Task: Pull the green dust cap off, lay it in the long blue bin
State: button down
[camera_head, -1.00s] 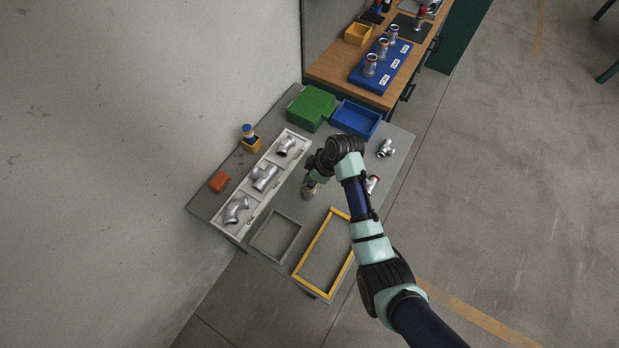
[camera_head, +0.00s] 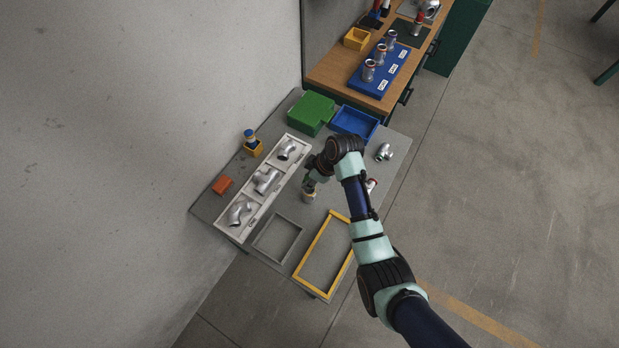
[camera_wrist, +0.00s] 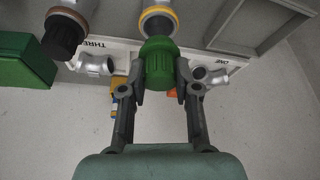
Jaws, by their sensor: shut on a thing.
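My gripper (camera_wrist: 160,78) is shut on the green dust cap (camera_wrist: 158,60), with one finger on each side of it. Just beyond the cap in the wrist view is a silver casting end with a yellow-orange ring (camera_wrist: 158,20). I cannot tell whether the cap still touches that end. In the head view my gripper (camera_head: 311,181) is just above a casting (camera_head: 309,197) at the middle of the grey table, and my wrist hides much of the cap. The long blue bin (camera_head: 374,134) lies at the back right of the table and looks empty.
A green box (camera_head: 311,108) stands left of the blue bin. A white tray (camera_head: 249,224) holds several castings at the left. A grey frame (camera_head: 293,243) and a yellow frame (camera_head: 304,285) lie in front. A dark-capped pipe end (camera_wrist: 62,35) is close left in the wrist view.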

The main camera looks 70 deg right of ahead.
jog(key=shift+r+p, duration=2.05)
jog(key=shift+f, duration=0.1)
jog(key=shift+w, duration=0.1)
jog(key=w+a+r, duration=0.3)
jog(key=w+a, duration=0.5)
jog(key=a, duration=0.1)
jog(key=w+a+r, duration=0.3)
jog(key=w+a, duration=0.5)
jog(key=w+a+r, duration=0.3)
jog(key=a, duration=0.8)
jog(key=w+a+r, duration=0.3)
jog(key=a, duration=0.9)
jog(key=s+f+p+v, duration=0.1)
jog(key=s+p+v, duration=0.1)
jog(key=p+v, duration=1.2)
jog(key=shift+s+d+r+m+p, duration=0.15)
jog(key=shift+s+r+m+p, duration=0.2)
jog(key=shift+p, duration=0.4)
